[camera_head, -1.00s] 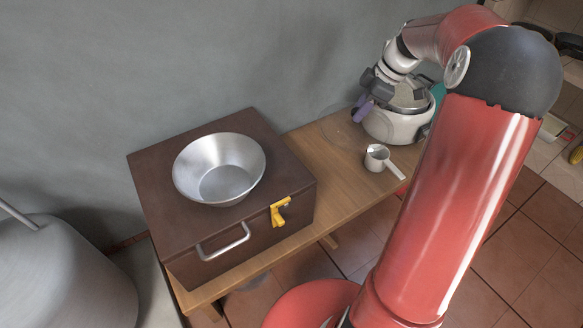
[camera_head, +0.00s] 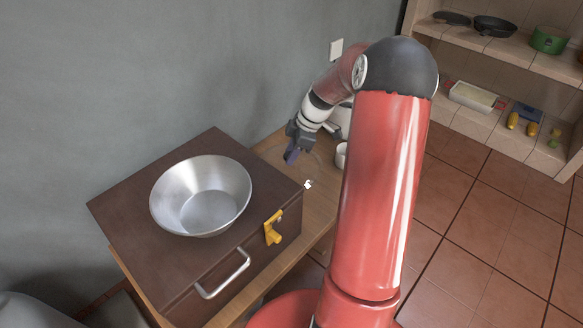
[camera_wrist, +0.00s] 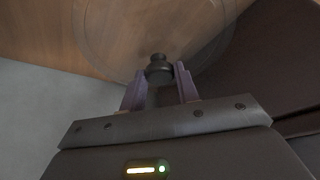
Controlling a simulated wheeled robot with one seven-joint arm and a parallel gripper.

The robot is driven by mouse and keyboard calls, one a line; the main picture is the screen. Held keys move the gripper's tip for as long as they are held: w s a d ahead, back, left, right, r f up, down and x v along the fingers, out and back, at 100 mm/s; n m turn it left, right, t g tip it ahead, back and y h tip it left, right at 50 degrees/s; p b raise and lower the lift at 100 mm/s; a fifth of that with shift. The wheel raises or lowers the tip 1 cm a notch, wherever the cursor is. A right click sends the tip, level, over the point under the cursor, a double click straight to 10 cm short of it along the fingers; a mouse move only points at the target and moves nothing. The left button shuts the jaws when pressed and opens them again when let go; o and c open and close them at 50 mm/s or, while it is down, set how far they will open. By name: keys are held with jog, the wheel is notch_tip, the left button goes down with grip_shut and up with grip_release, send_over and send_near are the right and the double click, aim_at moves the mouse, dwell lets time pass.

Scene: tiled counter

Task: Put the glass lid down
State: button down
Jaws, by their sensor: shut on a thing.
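The glass lid (camera_wrist: 118,34) is clear and round with a dark knob (camera_wrist: 156,63). In the wrist view it lies across the upper middle, with wood grain showing through it. My gripper (camera_wrist: 158,78) has its purple fingers on either side of the knob and is shut on it. In the head view my gripper (camera_head: 292,155) is above the wooden table (camera_head: 318,205), just beyond the brown box's far right corner. The lid is barely visible there, and I cannot tell whether its rim touches the table.
The brown box (camera_head: 125,207) carries a metal bowl (camera_head: 200,205) and has a yellow latch (camera_head: 272,228). A white pot (camera_head: 342,118) and a small white cup (camera_head: 341,154) are partly hidden behind my arm. A small white patch (camera_head: 308,184) on the table is unclear.

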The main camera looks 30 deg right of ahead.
jog(key=shift+f+b, duration=0.4)
jog(key=shift+f, duration=2.25)
jog(key=shift+f, duration=0.2)
jog(key=c, duration=1)
grip_release()
jog(key=shift+c, duration=0.2)
